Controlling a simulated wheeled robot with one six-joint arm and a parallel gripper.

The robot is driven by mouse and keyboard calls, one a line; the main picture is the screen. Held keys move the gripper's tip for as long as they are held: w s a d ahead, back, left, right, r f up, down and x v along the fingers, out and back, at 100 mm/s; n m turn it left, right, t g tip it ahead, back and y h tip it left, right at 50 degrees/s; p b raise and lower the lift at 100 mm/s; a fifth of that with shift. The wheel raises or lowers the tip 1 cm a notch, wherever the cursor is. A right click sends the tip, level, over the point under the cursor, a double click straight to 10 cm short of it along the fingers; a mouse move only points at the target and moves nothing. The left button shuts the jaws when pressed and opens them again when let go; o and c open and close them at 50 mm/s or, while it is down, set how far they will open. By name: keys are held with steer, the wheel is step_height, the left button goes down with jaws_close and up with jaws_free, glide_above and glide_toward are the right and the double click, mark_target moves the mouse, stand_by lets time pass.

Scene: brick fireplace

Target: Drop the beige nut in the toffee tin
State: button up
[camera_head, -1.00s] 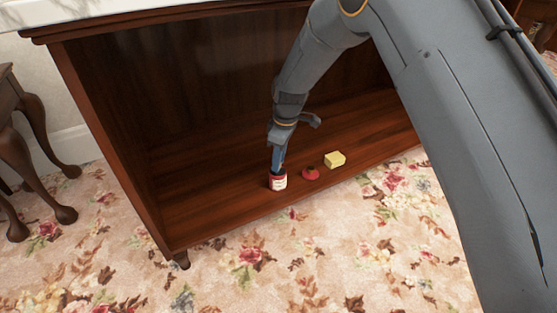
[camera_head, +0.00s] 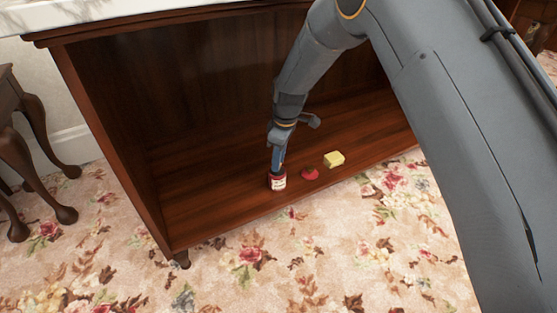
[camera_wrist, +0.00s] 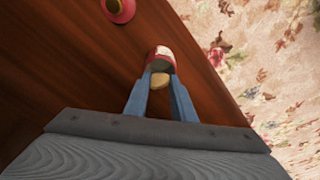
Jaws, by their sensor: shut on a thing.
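The toffee tin (camera_head: 277,183), small, red and white with a label, stands upright on the wooden shelf near its front edge. It also shows just beyond my fingertips in the wrist view (camera_wrist: 162,57). My gripper (camera_head: 276,171) points down with its fingertips right at the top of the tin. In the wrist view, my blue fingers (camera_wrist: 160,80) are shut on the beige nut (camera_wrist: 160,80), which overlaps the tin's near side. I cannot tell whether the nut is above the rim or inside it. The nut is hidden in the head view.
A small round red thing (camera_head: 310,174) lies just right of the tin; the wrist view shows it with a raised middle (camera_wrist: 118,9). A yellow block (camera_head: 334,159) sits farther right. The shelf's left side panel (camera_head: 110,140) is clear of my arm.

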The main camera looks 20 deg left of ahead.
stand_by(0.4)
steer(key=o, duration=1.1)
steer(key=shift+r, duration=0.1)
steer(key=shift+r+p, duration=1.9)
steer(key=shift+r, duration=0.55)
